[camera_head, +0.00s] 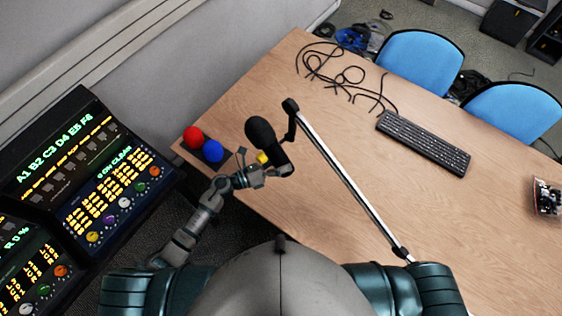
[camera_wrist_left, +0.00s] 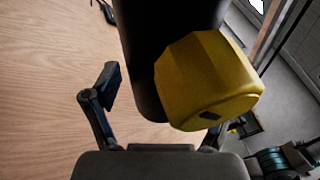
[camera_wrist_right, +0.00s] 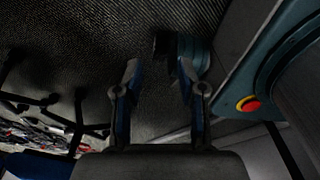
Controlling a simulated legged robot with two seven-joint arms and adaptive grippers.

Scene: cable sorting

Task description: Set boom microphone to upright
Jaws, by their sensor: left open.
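The black boom microphone (camera_head: 261,133) with a round foam head hangs over the table's left part, its body tilted, on a silver boom arm (camera_head: 345,183) that runs down to the right. A yellow knob (camera_head: 263,158) sits on the microphone's side; it shows large in the left wrist view (camera_wrist_left: 205,80), beside the black microphone body (camera_wrist_left: 150,60). My left gripper (camera_head: 252,167) is open at the microphone's lower end, with the knob and body before its fingers. Whether it touches them I cannot tell. My right gripper (camera_wrist_right: 160,85) is open and empty above the dark floor.
Red (camera_head: 193,137) and blue (camera_head: 213,151) round buttons stand at the table's left edge. A lit control panel (camera_head: 110,200) is at the left. A keyboard (camera_head: 422,142) and black cables (camera_head: 340,70) lie farther back. Two blue chairs (camera_head: 425,62) stand behind. The table's middle is mostly clear.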

